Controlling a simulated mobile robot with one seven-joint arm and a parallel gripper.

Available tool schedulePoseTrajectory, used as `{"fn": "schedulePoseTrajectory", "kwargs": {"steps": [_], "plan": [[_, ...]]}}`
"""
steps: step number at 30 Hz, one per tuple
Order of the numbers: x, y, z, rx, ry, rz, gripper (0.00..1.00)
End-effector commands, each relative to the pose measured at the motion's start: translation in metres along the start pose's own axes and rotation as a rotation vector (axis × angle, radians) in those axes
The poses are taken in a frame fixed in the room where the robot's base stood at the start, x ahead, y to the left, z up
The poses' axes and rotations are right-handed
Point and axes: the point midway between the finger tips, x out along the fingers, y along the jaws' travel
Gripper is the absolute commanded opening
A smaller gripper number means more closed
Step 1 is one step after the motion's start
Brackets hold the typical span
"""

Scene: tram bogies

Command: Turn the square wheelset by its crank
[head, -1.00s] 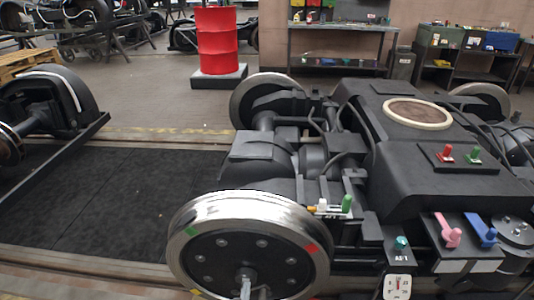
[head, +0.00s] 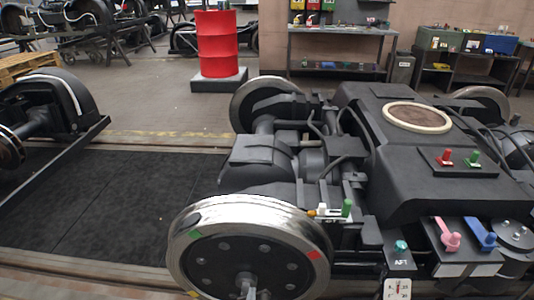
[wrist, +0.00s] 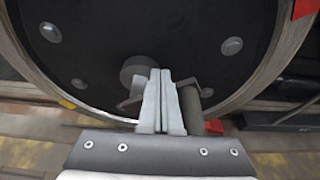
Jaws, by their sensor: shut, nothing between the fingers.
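The near wheel (head: 300,274) of the black bogie has a bright steel rim and a dark bolted face. Its rim carries a green mark (head: 196,234), a red mark (head: 314,255) and a yellow mark. In the wrist view this face (wrist: 90,60) fills the top, with a grey round hub (wrist: 136,70) and a dark crank peg (wrist: 192,92). My gripper (wrist: 160,72) is shut and empty, its fingertips together between the hub and the peg. Contact with the crank is unclear. In the head view the fingers (head: 247,284) show at the lower edge; the crank is mostly cut off.
Right of the wheel are white and green small levers (head: 347,207), pink (head: 450,238) and blue (head: 487,238) levers, and a gauge (head: 397,289). Another wheelset (head: 50,110) stands at left. Dark floor (head: 100,190) lies clear between.

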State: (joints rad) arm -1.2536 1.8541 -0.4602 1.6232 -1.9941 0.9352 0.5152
Motion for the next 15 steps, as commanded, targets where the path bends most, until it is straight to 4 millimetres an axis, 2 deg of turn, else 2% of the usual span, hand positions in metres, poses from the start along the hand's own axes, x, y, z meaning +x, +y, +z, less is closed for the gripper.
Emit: {"fn": "schedulePoseTrajectory", "kwargs": {"steps": [15], "plan": [[0.002,-0.013,-0.006,-0.001,0.000,0.001,0.00]]}}
